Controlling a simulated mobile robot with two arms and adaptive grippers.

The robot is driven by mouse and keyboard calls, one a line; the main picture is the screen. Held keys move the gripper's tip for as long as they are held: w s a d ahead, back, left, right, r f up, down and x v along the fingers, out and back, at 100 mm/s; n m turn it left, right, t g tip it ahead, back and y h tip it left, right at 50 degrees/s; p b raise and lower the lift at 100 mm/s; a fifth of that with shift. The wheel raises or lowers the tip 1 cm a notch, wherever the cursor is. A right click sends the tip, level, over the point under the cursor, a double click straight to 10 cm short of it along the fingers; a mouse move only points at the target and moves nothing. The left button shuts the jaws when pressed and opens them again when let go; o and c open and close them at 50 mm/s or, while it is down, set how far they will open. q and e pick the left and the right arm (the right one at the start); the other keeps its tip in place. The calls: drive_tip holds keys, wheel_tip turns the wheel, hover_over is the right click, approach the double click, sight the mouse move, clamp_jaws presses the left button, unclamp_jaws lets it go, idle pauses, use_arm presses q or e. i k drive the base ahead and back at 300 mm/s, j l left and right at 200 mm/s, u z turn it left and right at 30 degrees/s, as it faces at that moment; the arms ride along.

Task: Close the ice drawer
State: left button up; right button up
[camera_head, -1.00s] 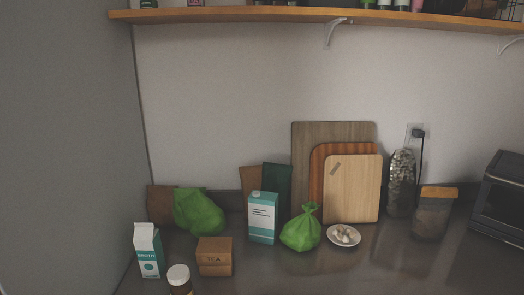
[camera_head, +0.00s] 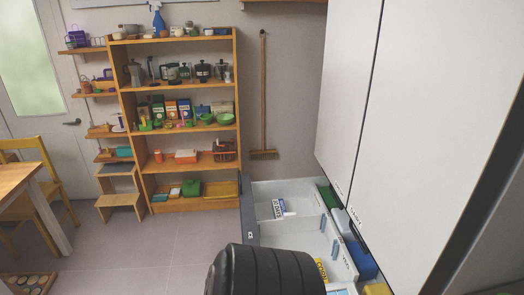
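The ice drawer (camera_head: 249,216) stands pulled out at the lower middle, to the left of tall white doors. Its dark front faces left and its pale inside is open to view from above. A small blue and white box (camera_head: 279,208) and a yellow packet (camera_head: 321,269) lie inside. A black ribbed part of my own body covers the near end of the drawer. Neither of my grippers shows fingers in this view.
The tall white doors (camera_head: 400,130) appear shut. A wooden shelf unit (camera_head: 237,120) with jars and boxes stands against the back wall, beside a hanging broom (camera_head: 263,100). A table (camera_head: 18,180) and a yellow chair (camera_head: 45,155) are at left. The tiled floor (camera_head: 150,240) between is clear.

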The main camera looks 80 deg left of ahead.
sight(339, 245)
drive_tip(key=k+u, duration=0.15)
drive_tip(key=u, duration=0.3)
drive_tip(key=k+j+u, duration=0.1)
drive_tip(key=u, duration=0.4)
drive_tip(key=k+j+u, duration=0.1)
drive_tip(key=j+u, duration=0.15)
drive_tip(key=u, duration=1.35)
drive_tip(key=i+j+z, duration=0.15)
drive_tip(key=i+j, duration=0.15)
drive_tip(key=i+j+z, duration=0.2)
drive_tip(key=j, duration=0.3)
drive_tip(key=i, duration=0.05)
